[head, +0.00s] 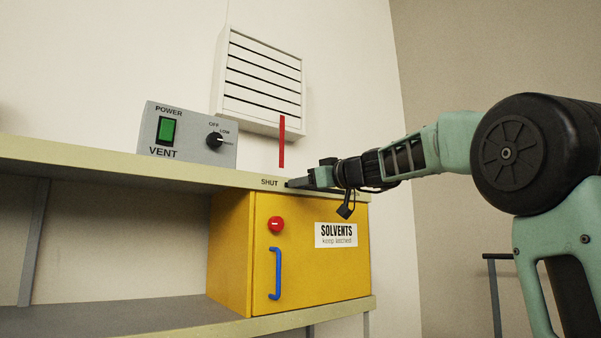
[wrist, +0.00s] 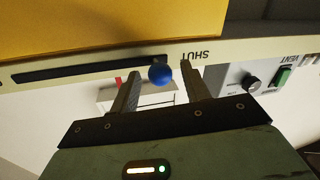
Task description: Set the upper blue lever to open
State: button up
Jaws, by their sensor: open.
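The upper blue lever shows in the wrist view as a round blue knob (wrist: 160,74) on the pale shelf edge. It sits at the end of a dark slot (wrist: 90,69) nearest the SHUT label (wrist: 195,54). My gripper (wrist: 161,68) is open, with one finger on each side of the knob and a visible gap to each. In the head view my gripper (head: 299,182) is at the shelf edge just right of the SHUT label (head: 269,183) and hides the knob.
Below is a yellow solvents cabinet (head: 310,276) with a red button (head: 276,224) and a blue handle (head: 275,273). A grey vent box (head: 188,150) stands on the shelf (head: 90,161). A red strip (head: 282,142) hangs below the white wall vent (head: 262,80).

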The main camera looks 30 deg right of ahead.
jog(key=shift+p+x, duration=0.3)
jog(key=shift+x, duration=0.7)
jog(key=shift+s, duration=0.1)
grip_shut()
jog(key=d+b, duration=0.1)
jog(key=d, duration=0.5)
jog(key=d+b, duration=0.1)
jog(key=d, duration=0.5)
jog(key=d+b, duration=0.1)
jog(key=d, duration=0.5)
jog(key=shift+w+d+b, duration=0.15)
jog(key=shift+w+b, duration=0.15)
jog(key=shift+r, duration=0.1)
grip_release()
jog(key=shift+d, duration=0.2)
jog(key=shift+a, duration=0.1)
